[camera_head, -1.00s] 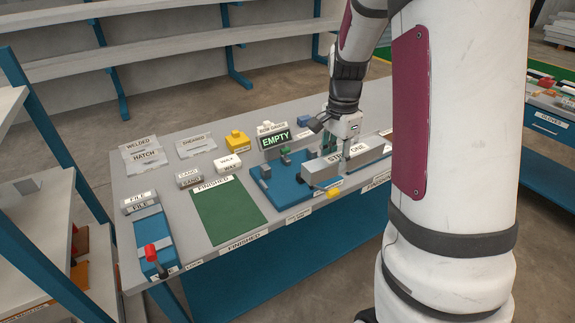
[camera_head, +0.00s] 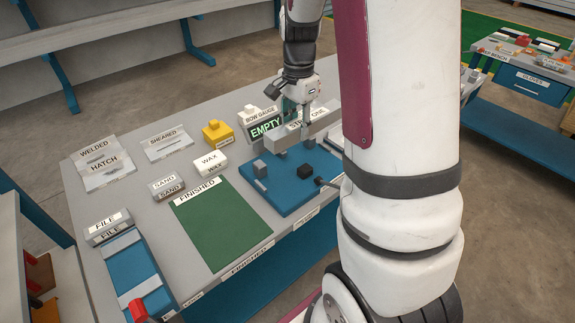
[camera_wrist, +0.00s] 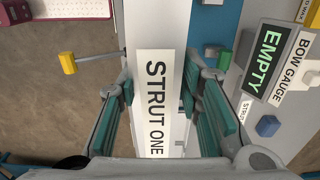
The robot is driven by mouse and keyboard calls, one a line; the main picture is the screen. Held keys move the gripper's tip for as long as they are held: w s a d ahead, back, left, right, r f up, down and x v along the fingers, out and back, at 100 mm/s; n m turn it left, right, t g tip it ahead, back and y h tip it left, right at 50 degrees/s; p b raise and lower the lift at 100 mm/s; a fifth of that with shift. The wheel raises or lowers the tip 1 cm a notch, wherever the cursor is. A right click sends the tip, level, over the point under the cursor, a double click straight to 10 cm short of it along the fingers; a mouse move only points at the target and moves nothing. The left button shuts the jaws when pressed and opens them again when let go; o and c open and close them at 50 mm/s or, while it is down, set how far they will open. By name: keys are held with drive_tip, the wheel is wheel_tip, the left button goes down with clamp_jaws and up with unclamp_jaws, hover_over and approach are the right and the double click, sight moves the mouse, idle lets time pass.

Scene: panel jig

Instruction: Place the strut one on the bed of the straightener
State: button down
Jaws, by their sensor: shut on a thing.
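My gripper (camera_head: 305,112) is shut on strut one (camera_head: 325,122), a long grey bar with a white "STRUT ONE" label. In the wrist view, the green-padded fingers (camera_wrist: 158,88) sit on both sides of the bar, and its label (camera_wrist: 155,100) faces the camera. The straightener (camera_head: 285,208) is a blue plate bearing grey blocks and a black block (camera_head: 305,171). In the head view the strut appears across the plate's back part, behind the black block. I cannot tell whether it touches the blocks. My arm hides the strut's right end and the plate's right side.
The bow gauge's display (camera_head: 266,126) reads "EMPTY" close behind the strut. A green finished mat (camera_head: 222,225) lies left of the straightener. A yellow-ended lever (camera_wrist: 68,62) shows in the wrist view.

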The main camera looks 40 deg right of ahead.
drive_tip(key=b, duration=0.6)
approach(287, 172)
wheel_tip(287, 172, down, 7)
drive_tip(key=shift+w+r, duration=0.1)
drive_tip(key=shift+r, duration=0.1)
drive_tip(key=shift+f+b, duration=0.1)
drive_tip(key=shift+b, duration=0.25)
drive_tip(key=c, duration=1.1)
unclamp_jaws()
